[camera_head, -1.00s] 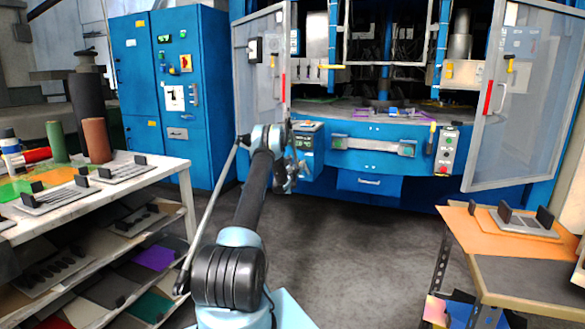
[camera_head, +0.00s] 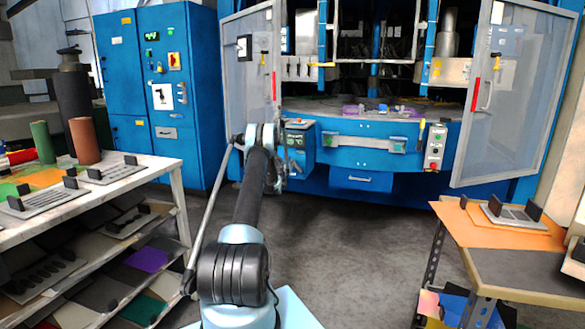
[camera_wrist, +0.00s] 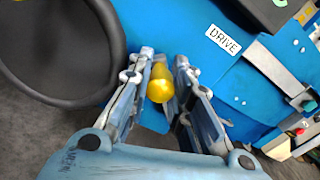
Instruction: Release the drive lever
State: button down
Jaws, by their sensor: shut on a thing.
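The drive lever's yellow knob (camera_wrist: 161,84) sits between my two fingers in the wrist view, beside a white "DRIVE" label (camera_wrist: 223,39) on the blue machine front. My gripper (camera_wrist: 164,60) is shut on this knob. The lever's shaft is hidden below the knob and the fingers. In the head view my gripper (camera_head: 273,160) is at the left end of the press front, by the small control box (camera_head: 298,125). There my own arm and gripper cover the lever.
A black round rim (camera_wrist: 105,85) lies close left of my fingers in the wrist view. The press's mesh doors (camera_head: 250,75) stand open. A shelf table (camera_head: 160,172) is at left, and an orange-topped table (camera_head: 450,222) at right. Floor between them is clear.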

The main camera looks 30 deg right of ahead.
jog(key=c, duration=1.4)
grip_release()
jog(key=shift+w, duration=0.1)
jog(key=shift+a, duration=0.1)
jog(key=shift+v, duration=3.95)
jog(key=shift+f, duration=0.1)
